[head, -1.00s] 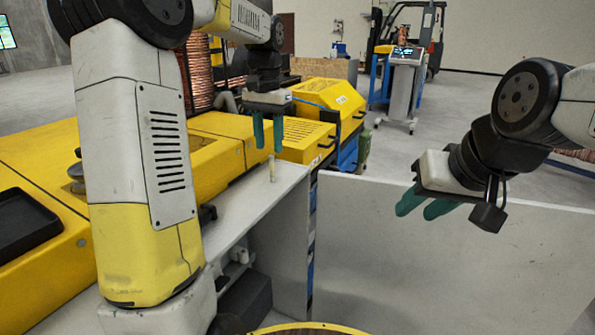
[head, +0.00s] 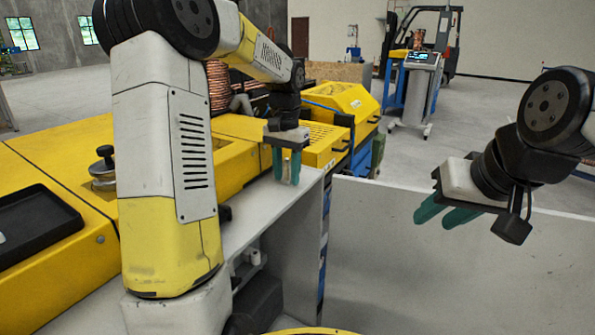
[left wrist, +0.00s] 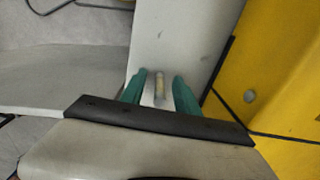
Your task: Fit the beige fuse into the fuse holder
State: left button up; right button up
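The beige fuse (left wrist: 162,90) stands on a white ledge (left wrist: 172,35) in the left wrist view, between the teal fingers of my left gripper (left wrist: 160,78). A gap shows on each side of it, so the fingers are open around it and not closed on it. In the head view my left gripper (head: 287,178) is low over the far end of the white ledge, and the fuse is mostly hidden between its fingers. My right gripper (head: 442,216) is empty with its fingers apart, in the air at the right. I cannot make out the fuse holder in either view.
A yellow machine (head: 60,150) with a black tray (head: 35,225) lies along the left. A white panel (head: 450,270) stands below my right gripper. A trolley with a screen (head: 418,80) and a forklift (head: 430,30) are farther back on open floor.

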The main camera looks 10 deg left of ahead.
pick_arm(q)
grip_shut()
